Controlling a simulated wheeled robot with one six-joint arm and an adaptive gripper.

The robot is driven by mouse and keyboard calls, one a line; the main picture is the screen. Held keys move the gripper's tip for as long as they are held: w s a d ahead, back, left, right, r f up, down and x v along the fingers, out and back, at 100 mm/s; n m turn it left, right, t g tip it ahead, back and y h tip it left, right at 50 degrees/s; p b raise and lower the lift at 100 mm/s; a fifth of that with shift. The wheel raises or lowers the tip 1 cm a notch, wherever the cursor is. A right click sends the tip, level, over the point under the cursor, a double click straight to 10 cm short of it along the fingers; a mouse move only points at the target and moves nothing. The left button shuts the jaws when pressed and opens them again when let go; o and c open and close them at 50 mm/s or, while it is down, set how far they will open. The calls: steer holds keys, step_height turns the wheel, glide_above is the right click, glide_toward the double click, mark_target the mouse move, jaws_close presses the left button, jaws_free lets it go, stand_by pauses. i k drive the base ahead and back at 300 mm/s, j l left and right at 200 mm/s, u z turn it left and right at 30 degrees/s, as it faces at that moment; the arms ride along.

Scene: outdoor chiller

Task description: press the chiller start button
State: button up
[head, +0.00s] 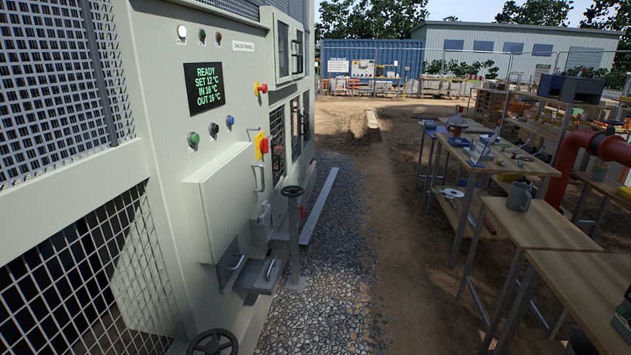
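The chiller control panel (165,75) is on the pale cabinet at the left, facing right and seen at a slant. Its display (205,87) shows green text that reads READY, with set, in and out temperatures. Below the display is a row of three round buttons: a green button (194,138), a dark button (213,129) and a blue button (230,121). No label by the green button is readable. My gripper is not in view, and nothing covers the buttons.
A closed box (222,200) juts out below the buttons. A valve handwheel on a post (292,191) and a lower handwheel (213,343) stand by the cabinet. A gravel strip (335,260) runs alongside. Workbenches (535,228) line the right; the dirt lane between is open.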

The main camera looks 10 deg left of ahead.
mark_target(195, 139)
steer(key=i+u, duration=0.15)
steer(key=i, duration=0.45)
steer(key=i+l+u, duration=0.15)
steer(key=i, duration=0.4)
steer(key=i+l+u, duration=0.1)
steer(key=i, duration=0.5)
steer(key=i+l+u, duration=0.2)
steer(key=i+u, duration=0.25)
steer(key=i+l+u, duration=0.7)
steer(key=l+u, duration=0.15)
steer(key=i+l+u, duration=0.25)
steer(key=l+u, duration=0.15)
steer(key=l, duration=0.2)
